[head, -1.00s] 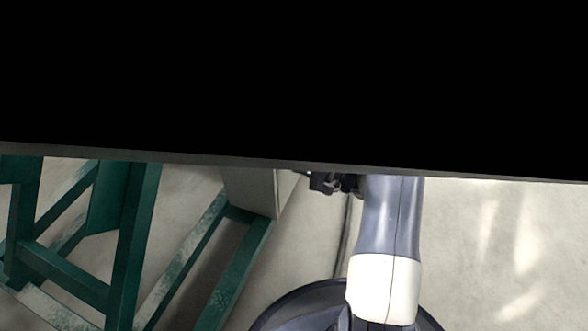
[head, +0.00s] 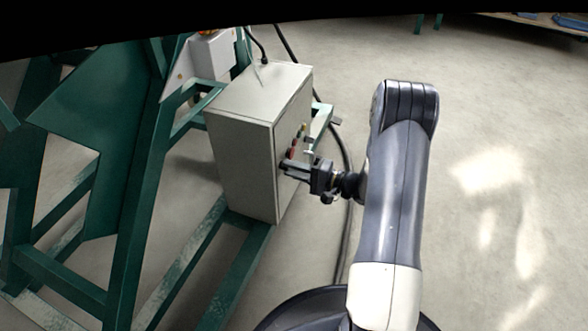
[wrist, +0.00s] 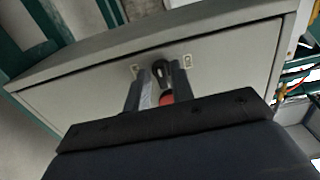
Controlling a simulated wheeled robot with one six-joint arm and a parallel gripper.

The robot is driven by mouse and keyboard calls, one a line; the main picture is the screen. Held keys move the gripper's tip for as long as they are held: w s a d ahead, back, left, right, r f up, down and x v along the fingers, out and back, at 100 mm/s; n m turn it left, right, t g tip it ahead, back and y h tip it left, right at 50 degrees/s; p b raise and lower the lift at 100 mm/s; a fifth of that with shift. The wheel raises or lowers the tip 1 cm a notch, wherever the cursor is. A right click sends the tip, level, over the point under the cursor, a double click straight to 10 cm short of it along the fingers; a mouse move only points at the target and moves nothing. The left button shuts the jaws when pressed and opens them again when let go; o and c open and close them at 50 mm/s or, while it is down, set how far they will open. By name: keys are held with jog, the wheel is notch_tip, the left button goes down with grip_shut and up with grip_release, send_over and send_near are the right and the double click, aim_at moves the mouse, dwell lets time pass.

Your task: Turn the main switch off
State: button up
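The grey control cabinet (head: 238,150) stands on the green frame, and its door with small coloured controls (head: 300,140) faces right in the head view. My gripper (head: 285,166) is at this door, level with the lower controls. In the wrist view the cabinet door (wrist: 90,75) fills the upper part. The two fingers of my gripper (wrist: 161,72) are apart, with a black knob (wrist: 161,70), which looks like the main switch, showing between their tips. A red control (wrist: 166,98) shows between the fingers, nearer the palm. I cannot tell whether the fingers touch the knob.
The green steel frame (head: 130,215) stands left of and under the cabinet. A black cable (head: 347,170) runs down behind my gripper to the floor. A smaller grey box (head: 212,55) is behind the cabinet. The concrete floor (head: 500,200) to the right is clear.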

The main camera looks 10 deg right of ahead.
jog(key=shift+o, duration=0.8)
jog(key=p+v, duration=0.3)
jog(key=v, duration=0.7)
jog(key=shift+s+d, duration=0.2)
jog(key=shift+d, duration=0.15)
